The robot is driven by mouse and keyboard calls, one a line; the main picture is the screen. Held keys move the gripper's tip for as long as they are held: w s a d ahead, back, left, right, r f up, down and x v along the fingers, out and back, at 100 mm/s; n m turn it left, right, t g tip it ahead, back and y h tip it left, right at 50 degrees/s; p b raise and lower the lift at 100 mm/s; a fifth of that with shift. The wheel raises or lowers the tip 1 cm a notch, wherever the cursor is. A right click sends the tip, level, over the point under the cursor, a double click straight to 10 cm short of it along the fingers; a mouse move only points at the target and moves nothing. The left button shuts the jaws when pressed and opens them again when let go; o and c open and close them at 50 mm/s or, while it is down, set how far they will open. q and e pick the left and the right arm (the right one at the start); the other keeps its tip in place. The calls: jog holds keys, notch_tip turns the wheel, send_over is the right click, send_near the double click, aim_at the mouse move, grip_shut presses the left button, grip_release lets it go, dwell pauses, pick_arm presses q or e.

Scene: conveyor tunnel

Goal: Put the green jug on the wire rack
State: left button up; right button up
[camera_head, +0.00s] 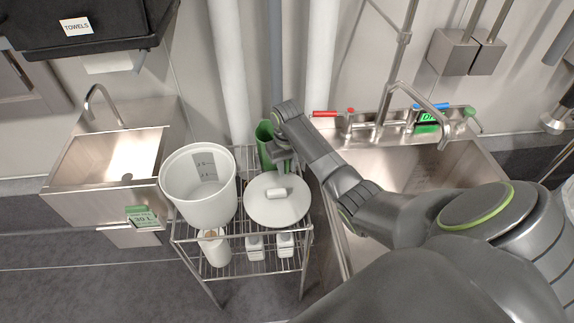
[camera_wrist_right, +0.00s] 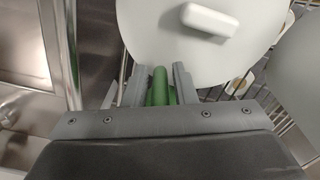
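The green jug (camera_head: 264,144) is at the back of the wire rack (camera_head: 235,262), between the white bucket and the round white lid. It looks upright; my right gripper hides part of it, and I cannot tell whether its base touches the rack. My right gripper (camera_head: 282,160) is at the jug's right side. In the right wrist view the gripper (camera_wrist_right: 160,85) has the jug's green handle (camera_wrist_right: 160,88) between its close-set fingers and looks shut on it. My left gripper is not in view.
A large white bucket (camera_head: 198,190) and a round white lid (camera_head: 278,208) with a white handle crowd the rack's top. Several small white containers (camera_head: 254,247) stand below. A sink (camera_head: 415,165) lies to the right and a smaller basin (camera_head: 110,160) to the left. Pipes (camera_head: 228,70) rise behind.

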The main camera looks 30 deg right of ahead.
jog(key=shift+o, duration=1)
jog(key=shift+r, duration=0.15)
notch_tip(320, 180, up, 6)
jog(key=shift+w+r, duration=0.1)
jog(key=shift+r, duration=0.05)
notch_tip(320, 180, up, 5)
jog(key=shift+f+p, duration=0.1)
jog(key=shift+p, duration=0.95)
jog(key=shift+r+p, duration=0.45)
jog(key=shift+r, duration=0.05)
jog(key=shift+f, duration=0.1)
